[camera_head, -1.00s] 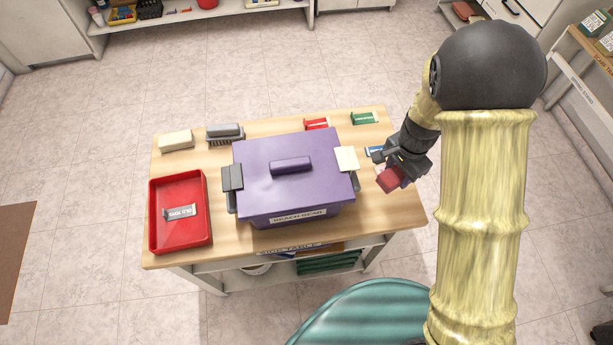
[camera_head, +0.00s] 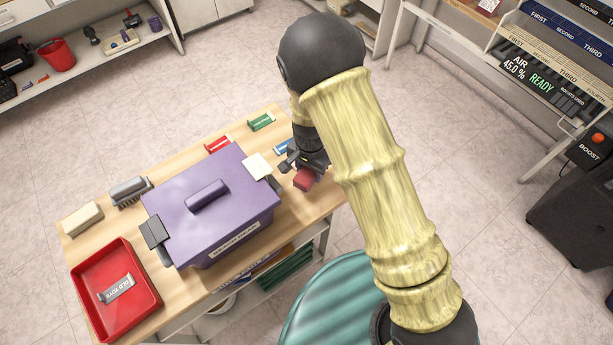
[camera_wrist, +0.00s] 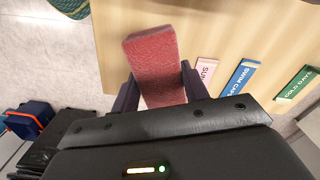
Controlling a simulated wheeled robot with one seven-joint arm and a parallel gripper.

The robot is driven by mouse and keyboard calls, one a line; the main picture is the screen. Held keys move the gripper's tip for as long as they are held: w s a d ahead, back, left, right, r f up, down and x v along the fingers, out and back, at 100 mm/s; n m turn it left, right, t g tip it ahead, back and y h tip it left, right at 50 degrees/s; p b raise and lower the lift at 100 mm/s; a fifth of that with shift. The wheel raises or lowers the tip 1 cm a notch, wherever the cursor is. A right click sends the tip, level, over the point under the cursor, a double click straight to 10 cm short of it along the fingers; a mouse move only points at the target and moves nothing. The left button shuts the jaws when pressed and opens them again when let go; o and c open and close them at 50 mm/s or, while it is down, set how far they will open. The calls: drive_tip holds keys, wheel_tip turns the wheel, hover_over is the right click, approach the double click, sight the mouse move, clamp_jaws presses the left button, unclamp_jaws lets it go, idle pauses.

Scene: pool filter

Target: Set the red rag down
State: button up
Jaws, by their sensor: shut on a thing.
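The red rag (camera_head: 305,180) is a small dull-red block-like piece held at the tip of my gripper (camera_head: 300,170). In the wrist view the rag (camera_wrist: 155,62) sits between the two dark fingers of my gripper (camera_wrist: 160,88), which are shut on it. The rag is over the right end of the wooden table (camera_head: 316,199), right of the purple lidded box. I cannot tell how high it is above the tabletop.
The purple box (camera_head: 207,222) fills the table's middle. A red tray (camera_head: 88,284) is at left, a cream block (camera_head: 82,219) and grey brush (camera_head: 130,191) behind. Red (camera_head: 218,144), green (camera_head: 262,122) and blue (camera_head: 283,146) labelled pieces lie along the back. A teal rounded thing (camera_head: 335,305) is in front.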

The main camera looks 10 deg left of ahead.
sight(309, 179)
drive_tip(key=shift+f, duration=0.3)
drive_tip(key=shift+s, duration=0.2)
drive_tip(key=shift+w+f, duration=0.1)
drive_tip(key=shift+f, duration=1.7)
drive_tip(key=shift+f, duration=0.1)
drive_tip(key=o, duration=0.9)
wheel_tip(309, 179, up, 12)
drive_tip(key=shift+r+b, duration=0.1)
drive_tip(key=shift+b, duration=0.25)
